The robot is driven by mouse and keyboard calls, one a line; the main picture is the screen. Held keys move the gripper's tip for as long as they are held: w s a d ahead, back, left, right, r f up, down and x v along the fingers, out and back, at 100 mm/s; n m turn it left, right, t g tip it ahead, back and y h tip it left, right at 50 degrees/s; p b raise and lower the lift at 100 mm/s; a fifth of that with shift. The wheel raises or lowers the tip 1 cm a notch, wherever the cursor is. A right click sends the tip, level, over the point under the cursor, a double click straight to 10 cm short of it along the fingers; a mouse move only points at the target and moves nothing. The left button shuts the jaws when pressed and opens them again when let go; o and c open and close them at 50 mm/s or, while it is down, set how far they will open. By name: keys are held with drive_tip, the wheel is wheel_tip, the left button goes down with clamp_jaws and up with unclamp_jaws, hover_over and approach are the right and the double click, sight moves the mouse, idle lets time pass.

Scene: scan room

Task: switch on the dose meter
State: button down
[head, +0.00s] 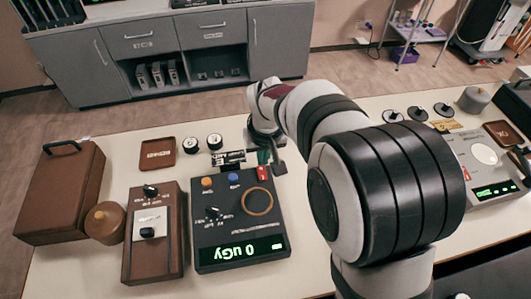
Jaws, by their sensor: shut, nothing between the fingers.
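The dose meter (238,238) is a dark box left of my arm. Its green display is lit and reads "0 uGy", upside down in this view. Its top has an orange button (207,183), a blue button (234,177), a black knob (213,213), a tan ring (257,201) and a small red switch (263,173) at the back right corner. My gripper (279,167) is shut and empty, just right of the red switch at the meter's back edge. I cannot tell whether it touches the meter.
A brown box with a knob (139,261) stands left of the meter, beside a round tan pot (105,223) and a brown case (62,205). Another device (480,165) is right of my arm.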

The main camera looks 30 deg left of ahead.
wheel_tip(320, 180, up, 7)
drive_tip(key=s+d, duration=0.2)
drive_tip(key=shift+s+d+f, duration=0.2)
drive_tip(key=shift+s+d, duration=0.1)
drive_tip(key=s+d+r+m, duration=0.2)
drive_tip(key=d+m, duration=0.1)
drive_tip(key=d, duration=0.6)
drive_tip(key=s+d+r+m, duration=0.15)
drive_tip(key=d+m, duration=0.25)
drive_tip(key=d, duration=0.6)
drive_tip(key=s+d+f+m+g, duration=0.2)
drive_tip(key=s+d+m, duration=0.5)
drive_tip(key=s, duration=0.6)
drive_tip(key=shift+d+f+m, duration=0.3)
drive_tip(key=shift+d+f, duration=0.15)
drive_tip(key=shift+d, duration=0.75)
